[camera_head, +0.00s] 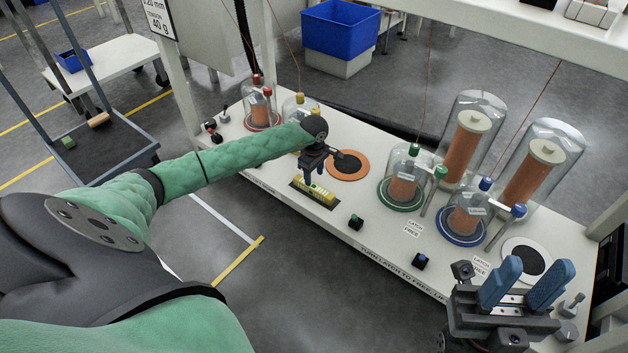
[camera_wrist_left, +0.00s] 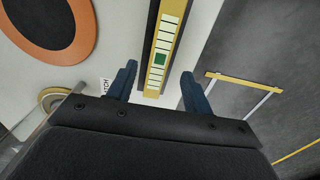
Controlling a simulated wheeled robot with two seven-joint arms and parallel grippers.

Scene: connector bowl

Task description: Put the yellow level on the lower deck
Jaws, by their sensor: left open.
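The yellow level (camera_head: 318,194) lies in a dark slot near the front edge of the white bench, and it also shows in the left wrist view (camera_wrist_left: 165,45) with pale segments and a green middle. My left gripper (camera_head: 314,172) is right above the level, fingers apart. In the left wrist view my left gripper (camera_wrist_left: 158,76) has one finger on each side of the level's line; contact cannot be told. My right gripper (camera_head: 537,268) is open and empty at the lower right. A low dark deck (camera_head: 120,152) within a blue-grey frame stands at the left.
Glass domes over copper coils (camera_head: 403,185) stand on the bench (camera_head: 345,222), with an orange ring (camera_head: 364,170) behind the level. The low deck carries a green block (camera_head: 68,143) and a tan roller (camera_head: 98,120). The floor between bench and deck is open.

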